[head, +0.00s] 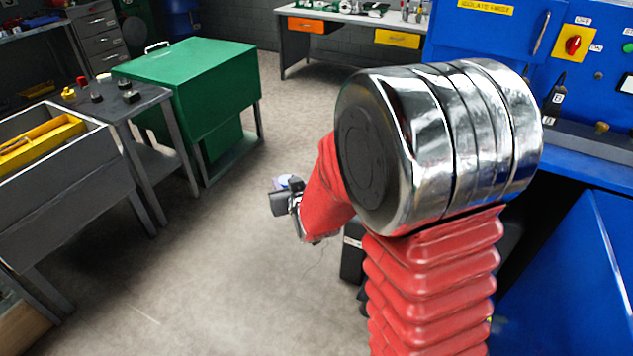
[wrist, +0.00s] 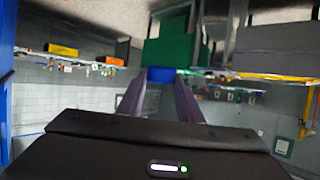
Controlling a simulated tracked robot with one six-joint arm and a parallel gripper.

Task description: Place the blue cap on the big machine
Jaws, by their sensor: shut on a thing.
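The blue cap (wrist: 160,75) is held between the purple-grey fingertips of my gripper (wrist: 160,88) in the wrist view, where the room appears upside down. In the head view my gripper (head: 284,190) is small, out over the open floor, partly hidden by my red arm; a small bluish patch shows at it. The big blue machine (head: 470,38) stands at the right of the head view, with a red knob on a yellow plate and a dark ledge. My arm hides part of it. The gripper is well apart from it.
A green cabinet (head: 190,85) stands back left. A grey side table (head: 140,105) holds small knobs and caps. A grey bin (head: 75,170) with a yellow tray is at far left. A workbench (head: 340,15) with orange and yellow drawers is behind. The middle floor is clear.

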